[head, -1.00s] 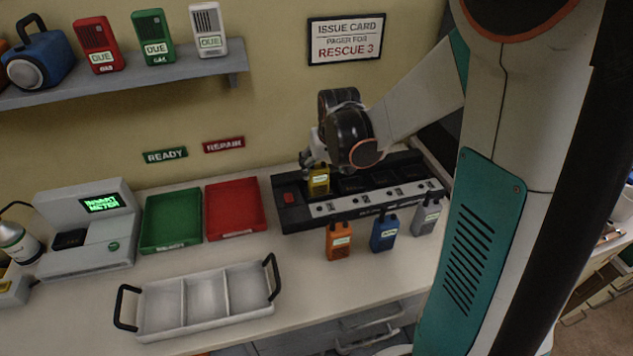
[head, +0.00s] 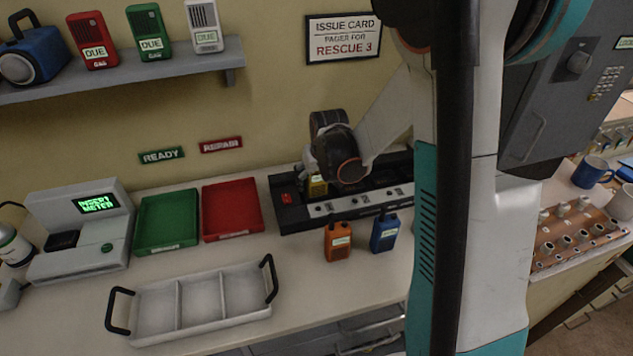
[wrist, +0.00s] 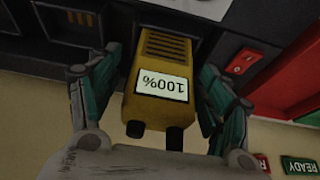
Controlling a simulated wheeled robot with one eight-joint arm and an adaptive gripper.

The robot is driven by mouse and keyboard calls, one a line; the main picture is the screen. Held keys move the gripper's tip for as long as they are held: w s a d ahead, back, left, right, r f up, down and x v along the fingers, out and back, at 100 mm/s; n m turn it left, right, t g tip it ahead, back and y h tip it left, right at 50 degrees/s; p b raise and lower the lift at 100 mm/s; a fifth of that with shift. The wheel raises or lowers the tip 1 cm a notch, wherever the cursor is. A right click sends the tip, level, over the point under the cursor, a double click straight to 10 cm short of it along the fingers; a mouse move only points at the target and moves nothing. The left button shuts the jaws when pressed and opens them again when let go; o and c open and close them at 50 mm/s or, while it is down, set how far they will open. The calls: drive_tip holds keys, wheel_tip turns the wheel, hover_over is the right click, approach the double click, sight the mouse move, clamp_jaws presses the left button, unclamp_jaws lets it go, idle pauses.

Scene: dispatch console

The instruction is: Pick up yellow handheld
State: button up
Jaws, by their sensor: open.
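The yellow handheld (wrist: 160,75) stands in the charger rack and fills the middle of the wrist view, with a label reading 100%. My gripper (wrist: 158,110) is open, with one finger on each side of the handheld. Small gaps seem to show between the fingers and its sides. In the head view the yellow handheld (head: 317,188) sits at the left end of the black charger rack (head: 288,215), partly covered by my gripper above it.
An orange handheld (head: 338,242) and a blue handheld (head: 385,232) stand in front of the rack. A red tray (head: 232,208) and a green tray (head: 167,222) lie to its left. A white three-part tray (head: 190,307) with black handles sits in front.

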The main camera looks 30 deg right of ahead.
drive_tip(key=c, duration=1.4)
drive_tip(key=shift+o, duration=0.2)
drive_tip(key=shift+r, duration=0.1)
